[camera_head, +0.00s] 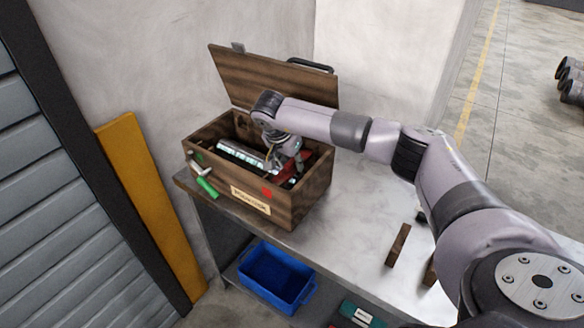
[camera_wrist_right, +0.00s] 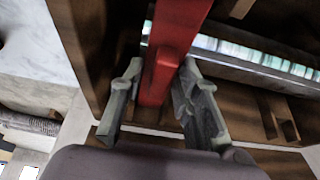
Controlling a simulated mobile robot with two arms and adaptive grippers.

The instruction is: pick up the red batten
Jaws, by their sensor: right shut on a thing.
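The red batten (camera_wrist_right: 178,42) lies between the two fingers of my right gripper (camera_wrist_right: 158,92) in the wrist view, and the gripper is shut on it. In the head view my right gripper (camera_head: 287,160) reaches down into an open wooden chest (camera_head: 295,204). Part of the red batten (camera_head: 312,160) shows beside the fingers, inside the chest. I cannot tell whether the batten still touches the chest floor. My left gripper is not in view.
The chest stands on a grey table (camera_head: 350,208) with its lid (camera_head: 275,78) raised at the back. A silvery bar (camera_head: 240,154) lies inside it. A green-handled tool (camera_head: 206,186) is on its front. Brown blocks (camera_head: 398,245) lie to the right. A blue bin (camera_head: 275,275) sits below.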

